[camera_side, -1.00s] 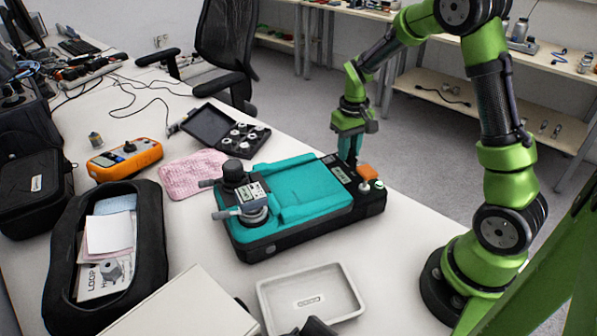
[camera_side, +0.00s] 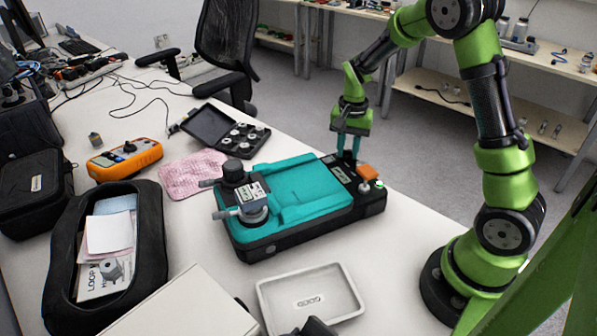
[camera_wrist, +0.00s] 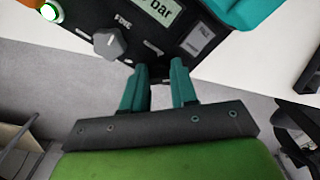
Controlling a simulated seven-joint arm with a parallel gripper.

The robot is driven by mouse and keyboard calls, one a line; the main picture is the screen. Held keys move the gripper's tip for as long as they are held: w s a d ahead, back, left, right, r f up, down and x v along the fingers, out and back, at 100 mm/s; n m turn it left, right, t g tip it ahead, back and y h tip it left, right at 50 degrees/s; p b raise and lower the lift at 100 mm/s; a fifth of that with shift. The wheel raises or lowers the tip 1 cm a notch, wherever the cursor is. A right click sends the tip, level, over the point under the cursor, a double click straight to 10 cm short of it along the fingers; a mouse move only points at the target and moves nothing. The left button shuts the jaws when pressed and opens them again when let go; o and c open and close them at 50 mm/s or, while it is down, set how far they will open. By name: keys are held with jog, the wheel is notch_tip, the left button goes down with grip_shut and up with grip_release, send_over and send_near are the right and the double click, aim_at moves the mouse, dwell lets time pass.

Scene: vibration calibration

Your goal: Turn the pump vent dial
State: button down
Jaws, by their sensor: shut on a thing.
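The teal and black pump (camera_side: 300,190) lies on the white bench, with its narrow black end at the right. My gripper (camera_side: 348,156) is at the far edge of that end, fingers pointing down. In the wrist view my gripper's teal fingers (camera_wrist: 159,68) stand slightly apart at the pump's dark edge, shut on the vent dial. The dial itself is hidden or too small to make out between the fingertips. A grey knob (camera_wrist: 110,43) marked FINE sits left of the fingers, apart from them. A display (camera_wrist: 155,12) reading "bar" is beyond.
An orange block (camera_side: 368,172) and a lit green button (camera_wrist: 49,11) are near my gripper on the pump. A pale tray (camera_side: 262,300) is in front; a pink cloth (camera_side: 192,176) and black case (camera_side: 207,124) are left and behind. Beyond the bench edge is open floor.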

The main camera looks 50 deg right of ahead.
aim_at(348, 150)
jog(key=shift+m, duration=0.3)
jog(key=c, duration=0.9)
grip_release()
notch_tip(348, 150, up, 17)
jog(key=s+a+r+n+t+y, duration=0.1)
jog(key=s+a+n+t, duration=0.6)
jog(key=s+a, duration=0.7)
jog(key=a+n+y, duration=0.1)
jog(key=a+n, duration=0.1)
jog(key=shift+a+n, duration=0.2)
jog(key=shift+n, duration=0.1)
